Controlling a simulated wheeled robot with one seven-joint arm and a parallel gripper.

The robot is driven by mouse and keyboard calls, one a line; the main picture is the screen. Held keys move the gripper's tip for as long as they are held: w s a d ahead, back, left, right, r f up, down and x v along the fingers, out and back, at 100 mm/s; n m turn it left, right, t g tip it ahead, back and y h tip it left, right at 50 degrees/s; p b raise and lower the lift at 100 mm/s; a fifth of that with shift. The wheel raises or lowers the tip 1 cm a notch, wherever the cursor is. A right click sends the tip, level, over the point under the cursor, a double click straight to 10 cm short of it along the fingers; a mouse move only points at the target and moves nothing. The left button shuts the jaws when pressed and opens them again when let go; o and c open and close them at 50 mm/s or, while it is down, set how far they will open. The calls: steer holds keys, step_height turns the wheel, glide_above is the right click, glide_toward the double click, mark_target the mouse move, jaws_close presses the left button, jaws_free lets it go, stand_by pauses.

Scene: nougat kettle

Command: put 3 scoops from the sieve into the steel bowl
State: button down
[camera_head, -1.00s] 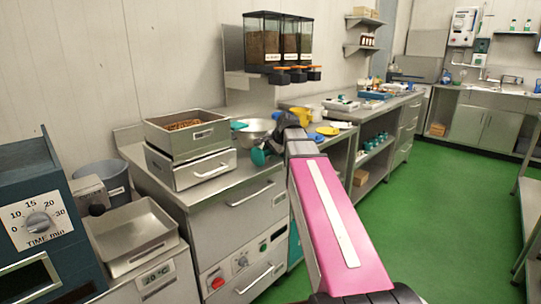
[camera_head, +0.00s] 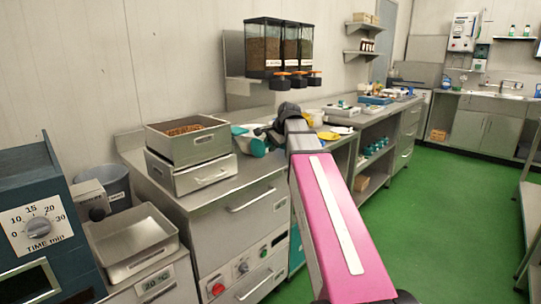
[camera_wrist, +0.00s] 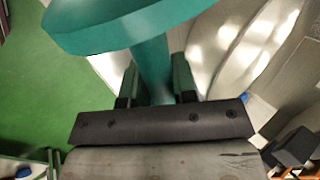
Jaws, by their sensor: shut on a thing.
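The sieve is a steel box (camera_head: 188,146) with brown pieces inside, on top of a drawer-like steel unit on the counter. My gripper (camera_wrist: 157,85) is shut on the handle of a teal scoop (camera_wrist: 120,25); the scoop also shows in the head view (camera_head: 253,146), right of the sieve and above the counter. The steel bowl is largely hidden behind my gripper and arm in the head view. A shiny curved steel surface, which looks like the bowl (camera_wrist: 240,45), lies beyond the scoop in the wrist view. I cannot see what the scoop holds.
Dispensers (camera_head: 280,48) hang on the wall above the counter. A steel tray (camera_head: 130,243) on a scale and a grey bin (camera_head: 108,182) stand at the lower left. A yellow item (camera_head: 328,135) lies on the counter beyond my arm. The green floor (camera_head: 420,200) is clear.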

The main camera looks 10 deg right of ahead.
steer(key=shift+r, duration=4.6)
